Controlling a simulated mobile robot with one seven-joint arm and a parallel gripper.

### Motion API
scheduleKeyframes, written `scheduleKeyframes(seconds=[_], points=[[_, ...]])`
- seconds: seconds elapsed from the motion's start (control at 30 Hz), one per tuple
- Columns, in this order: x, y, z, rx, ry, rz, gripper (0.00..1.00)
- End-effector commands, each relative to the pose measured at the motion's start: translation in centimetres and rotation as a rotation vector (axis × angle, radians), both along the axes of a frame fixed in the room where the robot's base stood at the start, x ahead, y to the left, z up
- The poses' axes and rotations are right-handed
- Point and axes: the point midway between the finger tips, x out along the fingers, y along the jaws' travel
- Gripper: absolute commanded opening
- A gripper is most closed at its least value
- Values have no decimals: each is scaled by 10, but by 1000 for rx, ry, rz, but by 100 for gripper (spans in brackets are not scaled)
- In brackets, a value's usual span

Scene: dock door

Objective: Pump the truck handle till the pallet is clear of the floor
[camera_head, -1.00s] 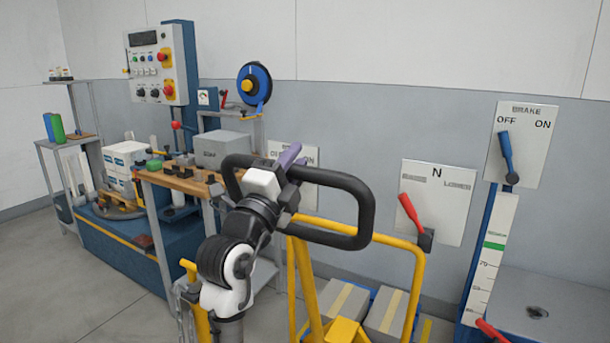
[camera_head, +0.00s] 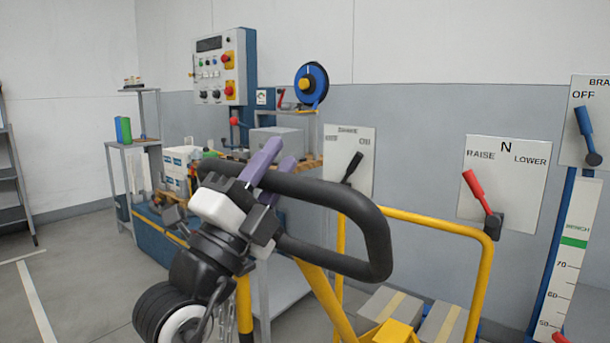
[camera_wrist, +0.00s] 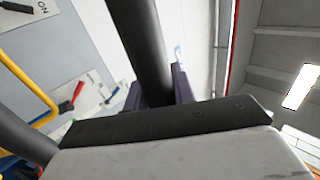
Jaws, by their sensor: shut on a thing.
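The truck handle is a black loop (camera_head: 382,235) in the middle of the head view, above the yellow truck frame (camera_head: 485,270). My gripper (camera_head: 277,162) is shut on the loop's left part, with its purple fingers either side of the bar. In the wrist view the black bar (camera_wrist: 148,45) runs down between the purple fingers (camera_wrist: 183,85). Grey boxes with yellow stripes (camera_head: 437,325) show low behind the frame. The pallet and its gap to the floor cannot be made out.
A RAISE/N/LOWER panel (camera_head: 530,185) has a red lever (camera_head: 476,190) leaning left. The brake lever (camera_head: 585,125) leans towards OFF. A height scale (camera_head: 578,265) with a green band stands at right. Another panel (camera_head: 340,140) has a black lever. A loaded workbench is behind left; floor at left is clear.

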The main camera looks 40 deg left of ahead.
Motion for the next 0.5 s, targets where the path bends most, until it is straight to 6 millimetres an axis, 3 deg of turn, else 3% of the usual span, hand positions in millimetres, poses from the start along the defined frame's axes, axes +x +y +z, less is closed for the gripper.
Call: scheduleKeyframes(seconds=[0.03,0.2,0.5], points=[[-11,0,-14,2,-15,2,0],[-37,1,-27,0,-51,1,0],[-62,2,-39,-3,-87,0,0]])
